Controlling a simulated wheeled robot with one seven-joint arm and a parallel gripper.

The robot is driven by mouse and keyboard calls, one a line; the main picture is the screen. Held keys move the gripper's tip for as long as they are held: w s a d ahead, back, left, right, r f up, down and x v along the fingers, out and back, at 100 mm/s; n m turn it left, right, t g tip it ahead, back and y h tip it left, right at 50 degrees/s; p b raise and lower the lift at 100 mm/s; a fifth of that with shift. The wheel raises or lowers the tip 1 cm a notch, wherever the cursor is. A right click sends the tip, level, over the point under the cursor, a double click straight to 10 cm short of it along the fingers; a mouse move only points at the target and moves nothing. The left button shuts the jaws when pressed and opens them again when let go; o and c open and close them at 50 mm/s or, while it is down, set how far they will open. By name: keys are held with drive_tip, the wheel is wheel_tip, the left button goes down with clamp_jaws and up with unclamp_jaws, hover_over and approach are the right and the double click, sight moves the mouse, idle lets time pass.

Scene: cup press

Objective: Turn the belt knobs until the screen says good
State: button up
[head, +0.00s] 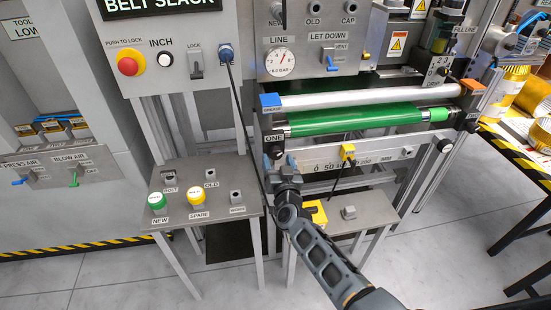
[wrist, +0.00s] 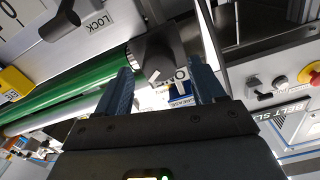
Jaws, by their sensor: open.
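The screen (head: 160,5) at the top left reads "BELT SLACK"; its upper edge is cut off. My gripper (head: 279,161) is in front of the left end of the belt unit, just below the label "ONE" (head: 275,137). In the wrist view my gripper (wrist: 163,78) has its two blue-grey fingers apart. A dark knob (wrist: 157,48) with a pale mark lies between and just beyond the fingertips; I cannot tell whether they touch it. In the head view my gripper mostly hides this knob. A dark round knob (head: 446,145) shows at the unit's right end.
The green belt roller (head: 360,122) and a silver roller (head: 365,96) run across the unit. A grey stand with green (head: 157,200) and yellow (head: 196,195) knobs is at left. A red button (head: 129,66) is on the panel above. A yellow block (head: 347,150) sits on the front rail.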

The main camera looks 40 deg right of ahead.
sight(276, 156)
drive_tip(key=shift+b+x, duration=0.45)
drive_tip(key=shift+x, duration=1.2)
drive_tip(key=c, duration=1.1)
